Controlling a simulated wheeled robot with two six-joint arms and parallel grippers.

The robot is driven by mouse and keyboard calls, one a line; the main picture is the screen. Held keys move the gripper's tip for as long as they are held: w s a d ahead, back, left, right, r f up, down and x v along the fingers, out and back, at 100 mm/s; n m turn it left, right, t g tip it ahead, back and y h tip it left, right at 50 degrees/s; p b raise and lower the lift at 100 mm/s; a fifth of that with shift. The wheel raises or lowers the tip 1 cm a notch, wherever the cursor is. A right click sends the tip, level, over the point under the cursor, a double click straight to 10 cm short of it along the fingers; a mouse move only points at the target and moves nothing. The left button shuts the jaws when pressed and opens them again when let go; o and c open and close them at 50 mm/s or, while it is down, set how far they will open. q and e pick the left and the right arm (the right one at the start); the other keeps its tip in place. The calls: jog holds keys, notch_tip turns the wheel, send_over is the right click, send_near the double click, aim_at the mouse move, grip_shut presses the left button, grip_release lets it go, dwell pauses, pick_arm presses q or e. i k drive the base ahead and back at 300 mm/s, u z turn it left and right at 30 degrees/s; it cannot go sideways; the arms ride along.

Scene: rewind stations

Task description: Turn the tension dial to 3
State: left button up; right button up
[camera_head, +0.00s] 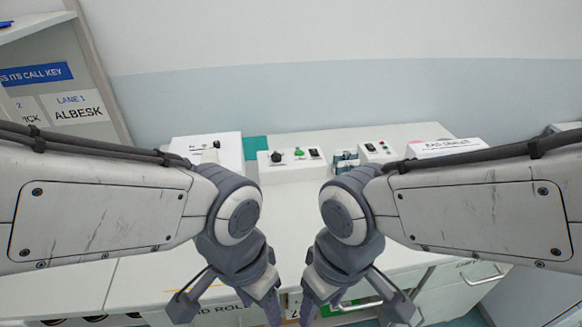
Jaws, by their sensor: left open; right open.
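A black round knob (276,156), which looks like the tension dial, sits on a low white control box (292,166) at the back of the worktop. Its scale and setting are too small to read. A green button (299,152) and a black switch (314,153) are on the same box. My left gripper (228,311) is open and empty, low at the front of the worktop. My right gripper (356,311) is open and empty beside it. Both are well apart from the knob, on the near side.
A white box (225,159) with a small black knob stands left. A box with red and green lights (378,151) and a labelled white box (445,148) stand right. Drawers (455,288) lie below the worktop's front edge. The worktop (290,212) between my arms is clear.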

aim_at(275, 158)
jog(key=z, duration=1)
jog(key=i, duration=0.6)
jog(key=u, duration=1.3)
